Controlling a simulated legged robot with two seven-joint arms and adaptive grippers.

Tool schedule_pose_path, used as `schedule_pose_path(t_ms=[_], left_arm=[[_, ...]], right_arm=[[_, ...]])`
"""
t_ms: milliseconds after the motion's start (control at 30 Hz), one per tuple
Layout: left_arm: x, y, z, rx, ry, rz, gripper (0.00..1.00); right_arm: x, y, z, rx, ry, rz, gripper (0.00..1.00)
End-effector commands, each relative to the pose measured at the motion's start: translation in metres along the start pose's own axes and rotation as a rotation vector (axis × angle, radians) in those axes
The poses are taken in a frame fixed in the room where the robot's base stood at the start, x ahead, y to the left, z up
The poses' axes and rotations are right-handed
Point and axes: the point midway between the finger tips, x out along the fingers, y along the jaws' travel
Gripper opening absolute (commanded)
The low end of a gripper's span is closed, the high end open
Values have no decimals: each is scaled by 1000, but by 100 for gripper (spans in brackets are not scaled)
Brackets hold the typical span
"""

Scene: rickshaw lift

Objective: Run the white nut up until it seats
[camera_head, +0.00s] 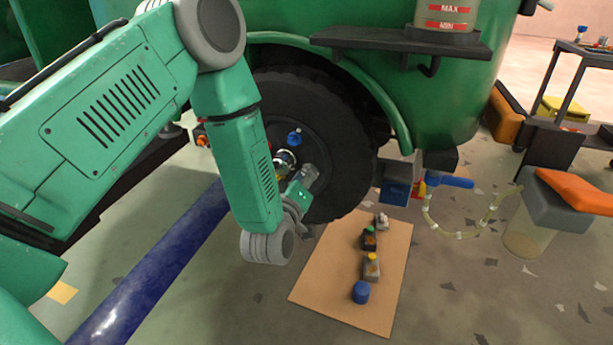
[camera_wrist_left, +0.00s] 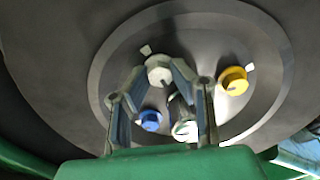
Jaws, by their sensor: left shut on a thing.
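The white nut (camera_wrist_left: 158,70) shows at the top of the wheel's hub face in the left wrist view. My left gripper (camera_wrist_left: 160,80) has its two fingertips closed around it, one on each side. In the head view my left gripper (camera_head: 303,184) is at the lower part of the wheel (camera_head: 340,125), and the white nut cannot be made out there. A blue nut (camera_wrist_left: 149,119) and a yellow nut (camera_wrist_left: 233,80) are also on the hub face. Whether the white nut touches the wheel face cannot be told. My right gripper is out of view.
A brown board (camera_head: 340,312) on the floor holds several small parts and a blue cap (camera_head: 361,292). A blue-handled valve with a hose (camera_head: 450,182) is right of the wheel. A dark shelf (camera_head: 400,42) juts out above. A dark blue bar (camera_head: 165,270) lies left.

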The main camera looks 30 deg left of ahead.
Motion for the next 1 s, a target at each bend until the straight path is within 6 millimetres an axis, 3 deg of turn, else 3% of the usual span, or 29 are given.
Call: schedule_pose_path(t_ms=[267,1000], left_arm=[[-3,4,8,55,-25,7,0],[-3,4,8,458,-23,12,0]], right_arm=[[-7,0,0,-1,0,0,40],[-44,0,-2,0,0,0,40]])
